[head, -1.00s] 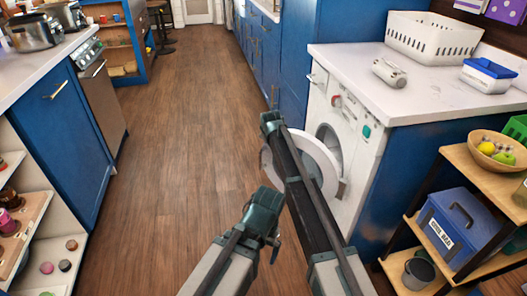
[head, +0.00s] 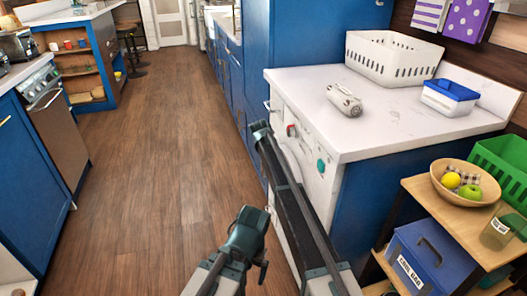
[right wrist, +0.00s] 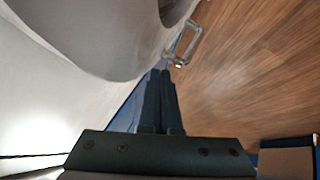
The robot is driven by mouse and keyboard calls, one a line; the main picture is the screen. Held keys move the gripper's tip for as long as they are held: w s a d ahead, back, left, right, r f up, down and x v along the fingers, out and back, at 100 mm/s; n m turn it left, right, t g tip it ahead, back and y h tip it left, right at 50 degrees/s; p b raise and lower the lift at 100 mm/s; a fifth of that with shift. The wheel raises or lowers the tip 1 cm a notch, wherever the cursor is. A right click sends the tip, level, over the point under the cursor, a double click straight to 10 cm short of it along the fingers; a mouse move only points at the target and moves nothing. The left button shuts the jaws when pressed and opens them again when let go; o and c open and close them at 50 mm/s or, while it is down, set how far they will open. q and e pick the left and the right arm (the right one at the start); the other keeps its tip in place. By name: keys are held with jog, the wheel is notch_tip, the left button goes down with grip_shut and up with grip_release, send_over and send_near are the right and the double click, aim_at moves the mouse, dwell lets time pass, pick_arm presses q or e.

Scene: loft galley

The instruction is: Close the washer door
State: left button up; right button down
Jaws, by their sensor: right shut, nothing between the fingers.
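The white washer (head: 318,166) stands under the counter, its front facing the aisle. Its round door (head: 293,158) is mostly hidden behind my right arm in the head view, so how far it stands open cannot be told there. In the right wrist view the door (right wrist: 90,35) is a large pale rounded shape at upper left, with a metal handle (right wrist: 186,43) at its edge. My right gripper (right wrist: 160,75) is shut and empty, its fingertips just below and left of that handle; contact is unclear.
The white counter (head: 400,125) above the washer holds a basket (head: 390,58), a rolled towel (head: 344,100) and a blue-lidded tub (head: 449,97). A wooden shelf (head: 421,188) stands at right. The wood floor (head: 150,170) of the aisle is clear.

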pick_arm(q)
jog(key=shift+w+d, duration=0.1)
jog(key=shift+d, duration=0.05)
pick_arm(e)
jog(key=shift+w+d, duration=0.25)
jog(key=shift+d, duration=0.3)
jog(key=shift+d, duration=0.15)
